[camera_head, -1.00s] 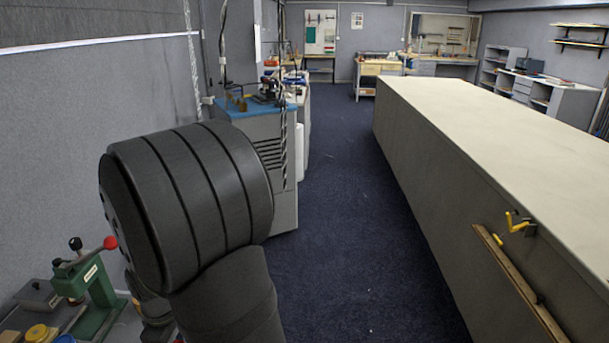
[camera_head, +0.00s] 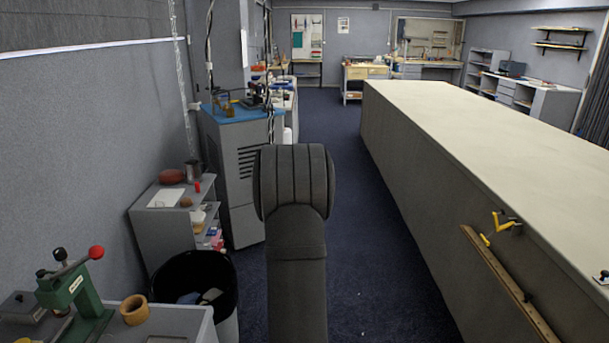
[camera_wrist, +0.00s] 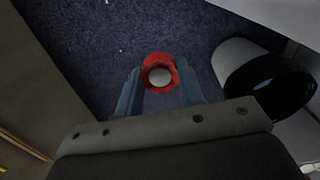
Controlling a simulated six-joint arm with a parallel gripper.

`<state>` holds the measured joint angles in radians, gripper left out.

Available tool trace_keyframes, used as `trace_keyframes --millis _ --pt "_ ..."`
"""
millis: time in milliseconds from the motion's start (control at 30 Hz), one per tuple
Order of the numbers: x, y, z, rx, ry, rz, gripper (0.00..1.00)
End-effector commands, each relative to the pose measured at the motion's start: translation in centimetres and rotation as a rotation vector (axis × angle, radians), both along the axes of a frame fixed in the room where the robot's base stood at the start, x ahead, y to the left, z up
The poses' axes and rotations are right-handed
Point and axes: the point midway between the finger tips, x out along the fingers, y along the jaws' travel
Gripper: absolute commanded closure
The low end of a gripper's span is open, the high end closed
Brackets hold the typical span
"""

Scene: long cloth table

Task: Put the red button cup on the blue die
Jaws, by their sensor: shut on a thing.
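The red cup (camera_wrist: 148,66) shows in the wrist view as a red ring with a pale round middle. My gripper (camera_wrist: 158,80) is shut on it, with one bluish finger on each side, and holds it over the dark blue carpet. The cup and the gripper's fingers do not show in the head view, where my arm rises at bottom centre. I see no blue die in either current view.
A long cloth-covered table (camera_head: 500,135) runs along the right. A black bin (camera_head: 170,272) stands at lower left and also shows in the wrist view (camera_wrist: 232,62). A grey shelf unit (camera_head: 160,228) and a blue-topped cabinet (camera_head: 225,165) stand on the left. Carpet between is clear.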

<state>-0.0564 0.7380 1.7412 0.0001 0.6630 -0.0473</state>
Motion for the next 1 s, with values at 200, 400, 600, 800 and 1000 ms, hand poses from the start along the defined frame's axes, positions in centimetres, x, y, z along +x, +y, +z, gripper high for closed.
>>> trace_keyframes --millis 200,400,600,800,1000 --pt "0.5 -2.6 -0.9 0.000 -0.001 -0.099 0.87" --pt "0.5 -2.8 -1.0 0.000 -0.001 -0.107 0.87" --pt "1.7 -1.1 -0.3 0.000 -0.004 -0.069 0.87" --pt "5.7 5.9 2.9 0.001 -0.007 0.077 0.87" --pt "8.6 15.6 7.5 0.001 -0.007 0.259 0.87"
